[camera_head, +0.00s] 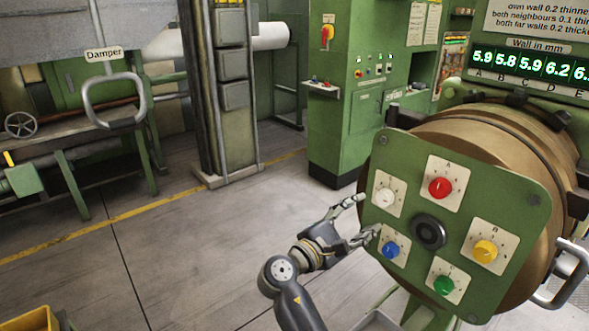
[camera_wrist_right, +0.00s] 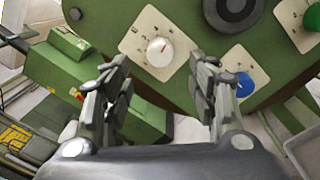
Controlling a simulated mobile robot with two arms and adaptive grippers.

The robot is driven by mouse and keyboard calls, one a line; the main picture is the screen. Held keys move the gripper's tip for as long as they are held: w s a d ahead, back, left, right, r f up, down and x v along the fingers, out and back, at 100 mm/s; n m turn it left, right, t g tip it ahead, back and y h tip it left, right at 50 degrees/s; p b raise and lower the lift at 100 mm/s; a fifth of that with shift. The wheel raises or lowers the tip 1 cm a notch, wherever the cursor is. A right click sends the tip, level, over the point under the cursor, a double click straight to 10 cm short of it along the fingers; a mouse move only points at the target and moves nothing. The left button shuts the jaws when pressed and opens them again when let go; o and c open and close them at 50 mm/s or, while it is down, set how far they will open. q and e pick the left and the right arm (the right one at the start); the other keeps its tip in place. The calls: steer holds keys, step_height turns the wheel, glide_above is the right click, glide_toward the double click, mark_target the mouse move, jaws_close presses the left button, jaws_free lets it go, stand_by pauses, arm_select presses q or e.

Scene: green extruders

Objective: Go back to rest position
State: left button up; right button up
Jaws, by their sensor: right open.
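My right gripper (camera_head: 356,222) is open and empty, just left of the green knob panel (camera_head: 398,148) on the extruder's round face. In the head view its upper finger lies near the white knob (camera_head: 386,197) and its lower finger near the blue knob (camera_head: 390,249). The right wrist view shows the open fingers (camera_wrist_right: 163,95) with the white knob (camera_wrist_right: 160,52) between and beyond them, and the blue knob (camera_wrist_right: 243,85) to the right. Whether a finger touches the panel cannot be told. My left gripper is not in view.
The panel also carries red (camera_head: 440,188), yellow (camera_head: 485,251) and green (camera_head: 443,285) knobs. A wall display (camera_head: 530,66) hangs above. A green control cabinet (camera_head: 340,100) stands behind. A damper handle (camera_head: 114,100) is at upper left. The floor (camera_head: 190,260) at left is clear.

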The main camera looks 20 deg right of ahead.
steer(key=s+f+m+g+y, duration=0.1)
steer(key=s+f+m+y, duration=0.25)
steer(key=s+f, duration=0.55)
steer(key=s+f+m+g+y, duration=0.1)
steer(key=s+f+m+y, duration=0.3)
steer(key=f, duration=0.9)
steer(key=s+a+f+m+g+y, duration=0.1)
steer(key=s+a+f+m+y, duration=0.1)
steer(key=s+a+y, duration=0.5)
steer(key=s+a+f+m+g+y, duration=0.1)
steer(key=s+a+f+m+y, duration=0.15)
steer(key=s, duration=0.85)
step_height(320, 180, down, 30)
steer(key=s+g+b, duration=0.2)
steer(key=b, duration=0.2)
steer(key=s+d+f+b, duration=0.2)
steer(key=s+f, duration=1.4)
steer(key=f, duration=0.2)
steer(key=shift+n+g, duration=0.4)
